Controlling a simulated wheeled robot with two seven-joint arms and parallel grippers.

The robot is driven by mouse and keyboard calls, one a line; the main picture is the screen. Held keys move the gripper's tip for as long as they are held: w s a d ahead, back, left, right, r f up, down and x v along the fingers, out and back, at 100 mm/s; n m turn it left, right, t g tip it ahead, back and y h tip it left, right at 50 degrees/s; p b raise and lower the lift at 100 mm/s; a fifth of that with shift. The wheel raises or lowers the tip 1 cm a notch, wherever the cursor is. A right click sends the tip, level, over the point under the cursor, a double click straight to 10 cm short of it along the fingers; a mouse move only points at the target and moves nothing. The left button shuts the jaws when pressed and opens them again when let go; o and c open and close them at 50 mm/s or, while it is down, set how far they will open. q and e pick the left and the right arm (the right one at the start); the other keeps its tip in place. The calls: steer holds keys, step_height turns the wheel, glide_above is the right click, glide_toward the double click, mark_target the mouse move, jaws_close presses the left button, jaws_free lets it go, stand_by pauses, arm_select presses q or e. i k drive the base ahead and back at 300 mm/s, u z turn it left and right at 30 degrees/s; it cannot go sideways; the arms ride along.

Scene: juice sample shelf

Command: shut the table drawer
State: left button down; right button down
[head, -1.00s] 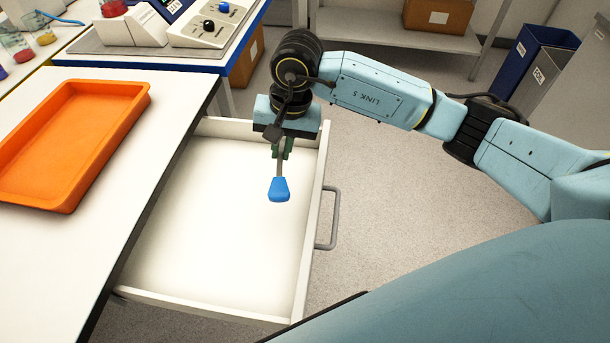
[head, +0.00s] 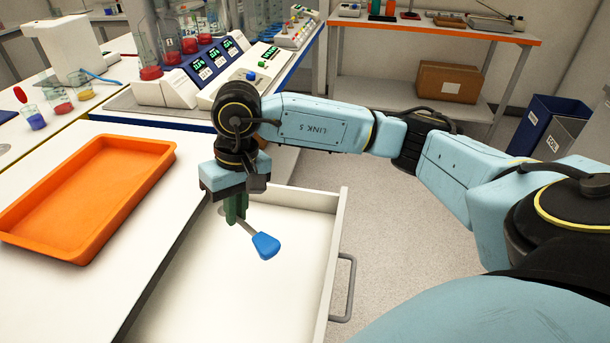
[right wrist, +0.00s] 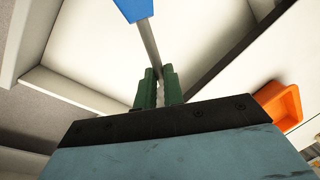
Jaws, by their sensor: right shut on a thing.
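The table drawer (head: 330,262) is white and stands pulled out from the white table (head: 150,262). Its grey bar handle (head: 348,290) is on the front panel, on the right. The part of the drawer I see inside is empty. My right gripper (head: 236,214) is above the drawer, close to the table edge. Its green fingers (right wrist: 158,90) are shut on the thin metal shaft of a tool with a blue handle (head: 266,246). The tool slants down to the right over the drawer; its blue end also shows in the right wrist view (right wrist: 133,8). My left gripper is out of view.
An orange tray (head: 20,218) lies on the table, left of the drawer. Lab instruments (head: 200,75) and beakers stand on the bench behind. Floor is clear right of the drawer.

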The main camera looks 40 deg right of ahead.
mark_target(216, 287)
steer(key=u, duration=0.25)
steer(key=k, duration=0.9)
steer(key=z, duration=0.85)
